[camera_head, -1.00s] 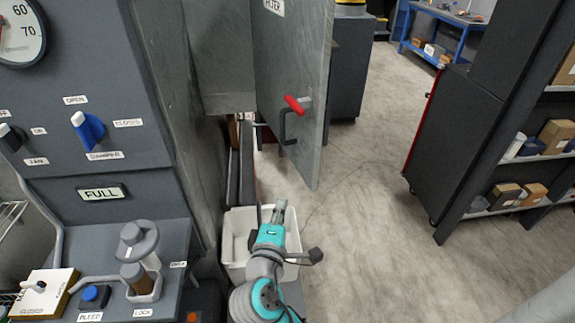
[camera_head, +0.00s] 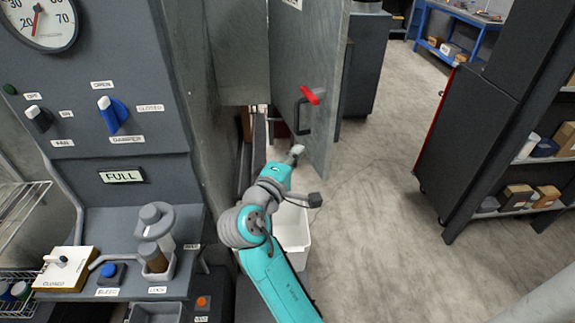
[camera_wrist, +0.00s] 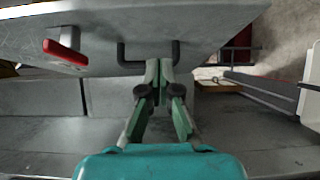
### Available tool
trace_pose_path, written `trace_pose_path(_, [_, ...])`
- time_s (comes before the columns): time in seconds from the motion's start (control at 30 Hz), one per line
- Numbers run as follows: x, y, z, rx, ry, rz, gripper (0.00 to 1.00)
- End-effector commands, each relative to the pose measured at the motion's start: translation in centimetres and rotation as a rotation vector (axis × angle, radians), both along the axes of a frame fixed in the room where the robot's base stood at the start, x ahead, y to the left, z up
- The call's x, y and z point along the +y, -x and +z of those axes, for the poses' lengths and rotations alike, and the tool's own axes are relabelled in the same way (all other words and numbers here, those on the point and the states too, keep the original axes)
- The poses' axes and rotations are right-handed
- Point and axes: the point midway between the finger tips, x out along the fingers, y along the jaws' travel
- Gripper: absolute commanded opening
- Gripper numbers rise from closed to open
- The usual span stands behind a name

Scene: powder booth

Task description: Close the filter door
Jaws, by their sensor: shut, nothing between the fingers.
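The filter door (camera_head: 327,70) is a grey panel standing open, swung out from the booth. It has a red latch handle (camera_head: 310,95) and a dark pull handle (camera_head: 302,117). My gripper (camera_head: 297,151) is shut and empty, just below the pull handle in the head view. In the wrist view the door (camera_wrist: 200,22) runs across the top, with the red handle (camera_wrist: 65,54) at left. The shut fingers (camera_wrist: 158,72) overlap the dark pull handle (camera_wrist: 128,55) in the picture. I cannot tell whether they touch it or the door.
A control panel (camera_head: 125,45) with a gauge, knobs and a lower shelf stands at left. A white bin (camera_head: 293,228) sits on the floor below my arm. A dark cabinet (camera_head: 470,140) and shelving stand at right, with clear floor (camera_head: 385,200) between.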

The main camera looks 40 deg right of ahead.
Motion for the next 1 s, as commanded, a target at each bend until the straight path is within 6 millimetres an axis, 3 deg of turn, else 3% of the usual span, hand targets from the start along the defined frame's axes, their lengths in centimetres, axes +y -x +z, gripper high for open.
trace_pose_path(0.13, [-2.5,-1.0,0.0,0.000,-0.001,-0.003,0.00])
trace_pose_path(0.4, [-5.4,0.2,0.0,0.000,0.000,-0.001,0.00])
trace_pose_path(1.0, [-5.9,0.4,0.0,-0.001,0.000,0.007,0.00])
